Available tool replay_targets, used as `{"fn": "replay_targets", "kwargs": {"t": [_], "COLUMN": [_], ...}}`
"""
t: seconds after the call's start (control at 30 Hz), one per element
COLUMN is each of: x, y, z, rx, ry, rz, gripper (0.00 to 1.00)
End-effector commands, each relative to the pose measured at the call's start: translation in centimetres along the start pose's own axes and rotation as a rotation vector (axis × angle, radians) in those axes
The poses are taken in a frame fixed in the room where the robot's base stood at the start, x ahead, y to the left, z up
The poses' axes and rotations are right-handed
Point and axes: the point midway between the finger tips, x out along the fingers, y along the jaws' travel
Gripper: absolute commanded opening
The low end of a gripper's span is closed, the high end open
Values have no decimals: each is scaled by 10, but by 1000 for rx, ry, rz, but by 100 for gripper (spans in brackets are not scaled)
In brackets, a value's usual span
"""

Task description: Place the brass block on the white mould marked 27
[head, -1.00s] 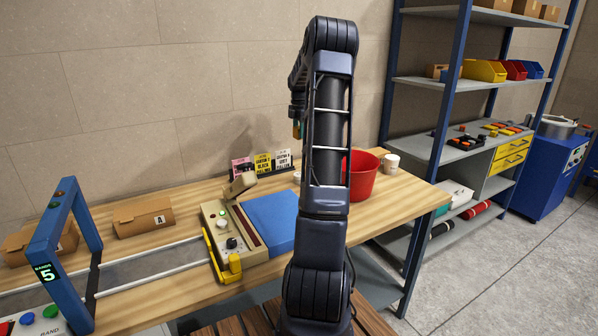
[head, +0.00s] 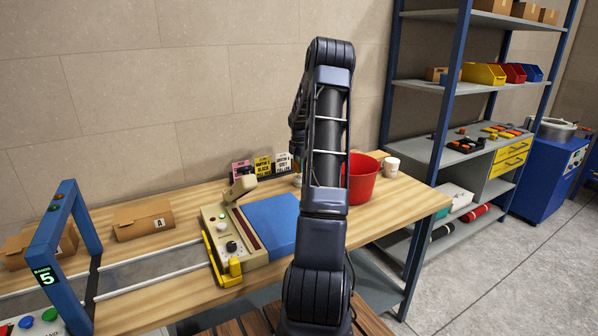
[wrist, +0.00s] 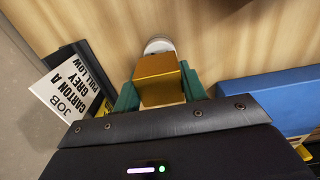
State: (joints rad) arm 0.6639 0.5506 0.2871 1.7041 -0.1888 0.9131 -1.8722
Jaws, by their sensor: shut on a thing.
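The brass block (wrist: 160,76) is between the green fingers of my gripper (wrist: 158,95) in the wrist view, and the gripper is shut on it. A pale round thing (wrist: 158,45) shows just beyond the block, on the wooden table. The block hides most of it, so I cannot read a number or tell whether they touch. In the head view my arm's dark end (head: 298,128) hangs over the back of the table, and the gripper itself is hardly visible. No marking 27 is readable.
Job cards (head: 263,166) stand in a dark holder at the back, close to my gripper; they also show in the wrist view (wrist: 68,85). A blue pad (head: 270,222) lies in front. A red bucket (head: 362,180) and white cup (head: 391,167) stand to the right.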

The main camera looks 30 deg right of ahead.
Motion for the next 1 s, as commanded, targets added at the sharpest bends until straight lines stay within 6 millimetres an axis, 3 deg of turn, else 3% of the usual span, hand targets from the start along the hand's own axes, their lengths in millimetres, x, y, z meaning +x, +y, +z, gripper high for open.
{"fn": "replay_targets", "kwargs": {"t": [0.2, 0.6, 0.63, 0.7, 1.0], "x": [27, 31, 31, 31, 30], "y": [0, 0, 0, 0, 0], "z": [-1, 0, 0, 0, 0], "rx": [-1, 0, 0, 0, 0], "ry": [1, 1, 1, 1, 1], "rz": [0, 0, -1, -1, 0], "gripper": [4, 4, 48, 61, 63]}}
